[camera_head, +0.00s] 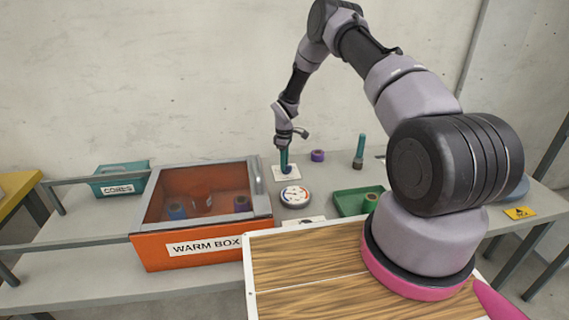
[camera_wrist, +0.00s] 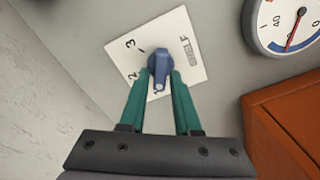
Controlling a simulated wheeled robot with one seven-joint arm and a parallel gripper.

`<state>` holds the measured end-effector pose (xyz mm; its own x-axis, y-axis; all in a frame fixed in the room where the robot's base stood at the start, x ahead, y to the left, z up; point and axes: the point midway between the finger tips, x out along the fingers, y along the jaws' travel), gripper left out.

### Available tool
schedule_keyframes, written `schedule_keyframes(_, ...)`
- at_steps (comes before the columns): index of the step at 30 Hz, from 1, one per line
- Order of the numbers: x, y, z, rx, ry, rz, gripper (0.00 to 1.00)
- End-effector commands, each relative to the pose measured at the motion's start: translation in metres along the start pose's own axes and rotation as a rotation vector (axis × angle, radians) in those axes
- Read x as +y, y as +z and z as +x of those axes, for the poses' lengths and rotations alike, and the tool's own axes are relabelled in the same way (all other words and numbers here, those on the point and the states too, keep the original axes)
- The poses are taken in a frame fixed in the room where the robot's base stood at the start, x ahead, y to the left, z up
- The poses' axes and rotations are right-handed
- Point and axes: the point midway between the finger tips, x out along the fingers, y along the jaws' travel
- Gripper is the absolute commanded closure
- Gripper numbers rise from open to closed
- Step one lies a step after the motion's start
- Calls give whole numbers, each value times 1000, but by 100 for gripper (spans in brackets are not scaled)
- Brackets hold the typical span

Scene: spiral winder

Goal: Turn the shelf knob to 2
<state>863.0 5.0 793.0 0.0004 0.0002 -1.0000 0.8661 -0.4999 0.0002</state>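The blue shelf knob (camera_wrist: 160,66) sits on a white plate (camera_wrist: 191,48) marked 1, 2 and 3 and a small shelf drawing. Its narrow end points down in the wrist view, at the 1. The 2 and the 3 are to its left. My gripper (camera_wrist: 161,74) has its two teal fingers on either side of the knob's bar, and they look to be touching it. In the head view my gripper (camera_head: 285,168) points down over the plate (camera_head: 277,174), and the knob is mostly hidden behind it.
A round dial gauge (camera_head: 294,195) and the orange warm box (camera_head: 150,250) are close by the plate. A purple ring (camera_head: 317,155), a teal-topped post (camera_head: 360,150) and a green tray (camera_head: 345,204) stand to the right. The wall is behind.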

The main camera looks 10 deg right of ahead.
Motion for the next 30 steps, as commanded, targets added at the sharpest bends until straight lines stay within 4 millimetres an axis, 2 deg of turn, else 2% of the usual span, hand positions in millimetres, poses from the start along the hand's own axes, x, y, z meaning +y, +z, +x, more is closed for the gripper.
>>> schedule_keyframes(1,0,0,0,0,0,0,92)
schedule_keyframes(2,0,0,0,0,0,0,100)
schedule_keyframes(16,1,0,0,-1,1,67,100)
schedule_keyframes(30,3,1,0,-1,1,451,100)
